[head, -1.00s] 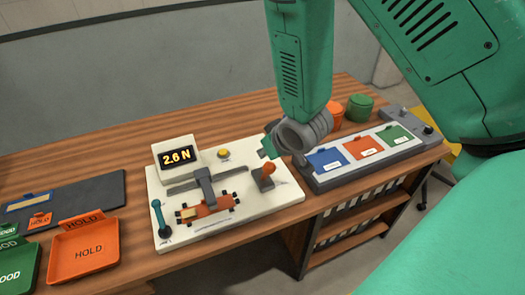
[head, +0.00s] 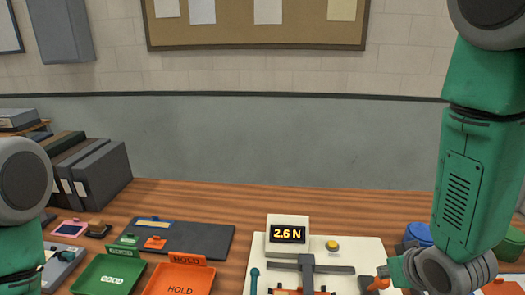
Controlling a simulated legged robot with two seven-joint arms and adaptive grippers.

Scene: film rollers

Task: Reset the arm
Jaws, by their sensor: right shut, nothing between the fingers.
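My right arm comes in at the right, and its gripper (head: 392,271) is shut and empty. It is close to the orange knob (head: 378,284) of the white test fixture (head: 360,254); I cannot tell whether they touch. The fixture's display (head: 288,234) reads 2.6 N. A grey clamp (head: 306,272) stands over an orange roller holder, partly cut off by the bottom edge. A teal lever (head: 254,280) is at the fixture's left. Part of my left arm shows at the left edge; its gripper is not visible.
An orange HOLD tray (head: 182,260) and a green GOOD tray (head: 80,283) lie left of the fixture, with a dark mat (head: 210,236) behind. Dark binders (head: 100,175) stand at the back left. A blue container (head: 419,234) is near my right arm. The wooden table behind the fixture is clear.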

